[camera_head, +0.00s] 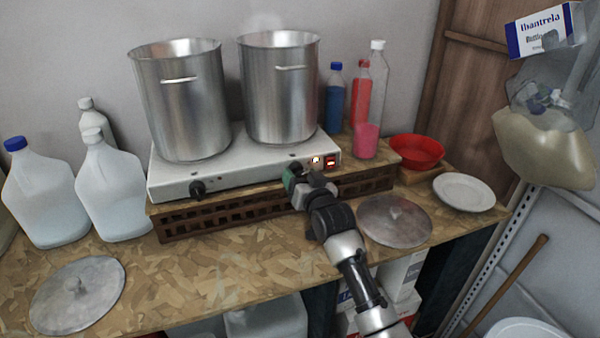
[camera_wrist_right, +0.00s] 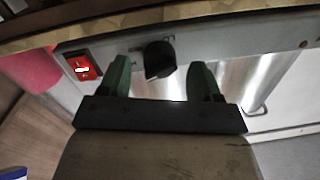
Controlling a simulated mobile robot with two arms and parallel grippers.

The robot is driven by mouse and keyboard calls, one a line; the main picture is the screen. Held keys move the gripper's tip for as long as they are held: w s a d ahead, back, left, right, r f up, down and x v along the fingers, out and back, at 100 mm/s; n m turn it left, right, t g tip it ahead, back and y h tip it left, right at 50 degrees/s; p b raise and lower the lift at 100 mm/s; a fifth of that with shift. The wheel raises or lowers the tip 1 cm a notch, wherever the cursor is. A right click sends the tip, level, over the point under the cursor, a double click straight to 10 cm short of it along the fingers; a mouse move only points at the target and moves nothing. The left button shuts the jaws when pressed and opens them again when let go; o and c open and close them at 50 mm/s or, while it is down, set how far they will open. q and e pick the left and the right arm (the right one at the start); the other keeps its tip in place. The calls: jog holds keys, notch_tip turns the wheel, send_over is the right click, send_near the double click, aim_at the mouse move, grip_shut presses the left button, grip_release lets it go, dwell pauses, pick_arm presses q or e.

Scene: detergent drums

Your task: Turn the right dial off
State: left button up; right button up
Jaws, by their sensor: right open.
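A double hot plate (camera_head: 235,165) bears two steel pots on a raised stand. Its left dial (camera_head: 198,188) is black and in plain view. The right dial (camera_wrist_right: 159,59) is a black knob on the front panel in the wrist view; in the head view my gripper hides it. My right gripper (camera_head: 294,177) is at the panel with its green fingers apart. In the wrist view its fingers (camera_wrist_right: 160,80) stand to either side of the dial; contact cannot be told. A lit red switch (camera_head: 331,162) and a glowing light (camera_head: 316,160) are beside it. My left gripper is out of view.
The left pot (camera_head: 182,110) and right pot (camera_head: 279,95) stand close behind the panel. A pink cup (camera_head: 366,141), a red bowl (camera_head: 416,150) and a lid (camera_head: 395,220) are to the right of my gripper. Jugs (camera_head: 110,185) stand at left.

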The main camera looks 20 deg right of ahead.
jog(key=shift+w, duration=0.5)
jog(key=c, duration=0.9)
